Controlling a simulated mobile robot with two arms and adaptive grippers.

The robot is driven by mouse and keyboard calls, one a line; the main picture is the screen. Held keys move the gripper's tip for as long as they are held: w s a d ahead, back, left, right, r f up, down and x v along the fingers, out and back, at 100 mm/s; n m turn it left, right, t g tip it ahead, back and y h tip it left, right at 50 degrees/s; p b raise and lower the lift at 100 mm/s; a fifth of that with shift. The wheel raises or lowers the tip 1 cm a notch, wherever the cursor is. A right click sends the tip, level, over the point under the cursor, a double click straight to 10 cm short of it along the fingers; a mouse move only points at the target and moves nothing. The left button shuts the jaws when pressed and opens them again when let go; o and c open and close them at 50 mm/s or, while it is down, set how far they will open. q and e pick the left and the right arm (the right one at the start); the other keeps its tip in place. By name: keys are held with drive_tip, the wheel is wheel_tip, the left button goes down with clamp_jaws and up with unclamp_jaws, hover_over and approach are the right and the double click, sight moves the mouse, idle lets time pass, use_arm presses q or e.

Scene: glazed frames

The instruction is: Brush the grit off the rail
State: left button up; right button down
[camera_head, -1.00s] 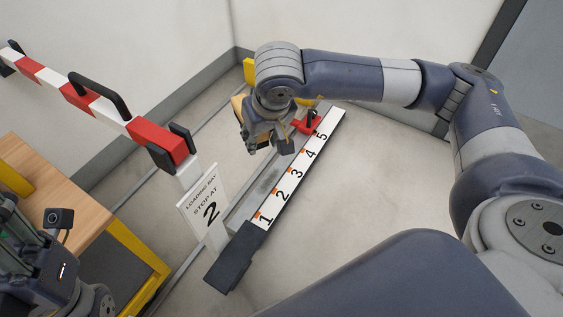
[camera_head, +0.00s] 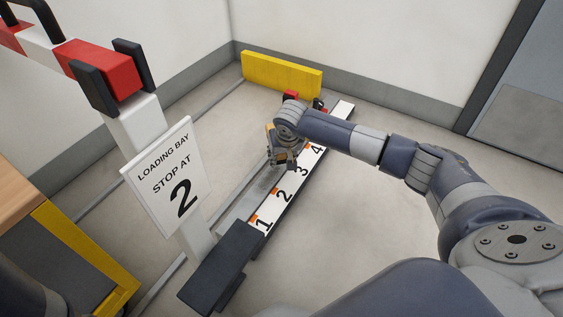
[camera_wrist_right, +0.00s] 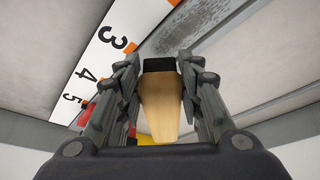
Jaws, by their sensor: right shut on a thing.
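My right gripper (camera_head: 284,163) is shut on a brush (camera_wrist_right: 160,95) with a tan wooden handle and a dark head. It is over the floor rail, beside the numbered white strip (camera_head: 258,224) near the 3. In the right wrist view the brush points toward a grey rail (camera_wrist_right: 232,22) beside the strip. A dark speckled patch of grit (camera_wrist_right: 190,36) lies on that rail. A greyish patch also shows in the head view (camera_head: 262,182). I cannot tell whether the brush touches the rail. My left gripper is out of view.
A sign reading "LOADING BAY STOP AT 2" (camera_head: 170,180) stands on a white post below a red-and-white barrier (camera_head: 100,68). A dark block (camera_head: 222,266) is at the strip's near end. A yellow board (camera_head: 282,75) stands behind. Floor to the right is clear.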

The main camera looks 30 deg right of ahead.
drive_tip(key=shift+f+b, duration=2.55)
drive_tip(key=shift+f, duration=0.45)
drive_tip(key=shift+f+b, duration=0.6)
drive_tip(key=shift+f, duration=0.4)
drive_tip(key=shift+r, duration=0.1)
